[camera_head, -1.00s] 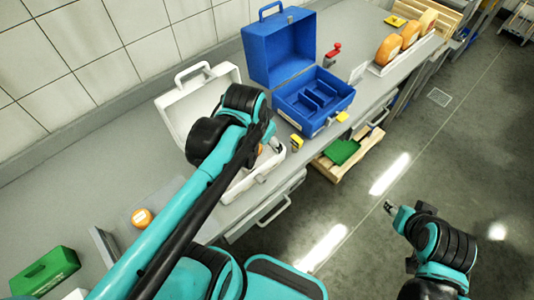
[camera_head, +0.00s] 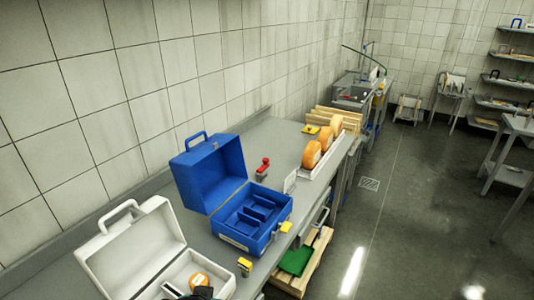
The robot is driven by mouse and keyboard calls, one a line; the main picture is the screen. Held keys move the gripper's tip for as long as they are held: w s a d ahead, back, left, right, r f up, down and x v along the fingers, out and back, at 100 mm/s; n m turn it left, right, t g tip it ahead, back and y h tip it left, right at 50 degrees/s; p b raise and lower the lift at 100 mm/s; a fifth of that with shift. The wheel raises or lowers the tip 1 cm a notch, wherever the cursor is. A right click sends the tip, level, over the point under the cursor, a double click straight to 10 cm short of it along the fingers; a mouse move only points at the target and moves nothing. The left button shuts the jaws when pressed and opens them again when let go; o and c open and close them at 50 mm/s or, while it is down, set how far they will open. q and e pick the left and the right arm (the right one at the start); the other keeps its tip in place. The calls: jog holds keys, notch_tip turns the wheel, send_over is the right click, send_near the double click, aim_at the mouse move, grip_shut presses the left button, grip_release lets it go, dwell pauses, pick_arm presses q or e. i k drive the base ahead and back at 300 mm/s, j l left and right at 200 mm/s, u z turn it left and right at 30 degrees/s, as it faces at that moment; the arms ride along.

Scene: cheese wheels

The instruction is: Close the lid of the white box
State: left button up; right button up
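The white box (camera_head: 184,263) stands at the bottom left on the grey counter. Its lid (camera_head: 130,255), with a handle on top, is open and leans back toward the wall. The lower part of the box is cut off by the picture's bottom edge. A small round orange thing (camera_head: 199,281) shows at the box's inside. Dark parts, seemingly of my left arm, show at the bottom edge by the box. Its fingers cannot be made out, nor whether they touch the box. My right gripper is out of view.
An open blue box (camera_head: 213,178) stands just beyond the white one. A small yellow-black item (camera_head: 244,265) lies between them near the counter's front edge. Orange cheese wheels (camera_head: 312,154) stand in a rack farther along.

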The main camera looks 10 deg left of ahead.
aim_at(127, 255)
jog(key=u, duration=1.5)
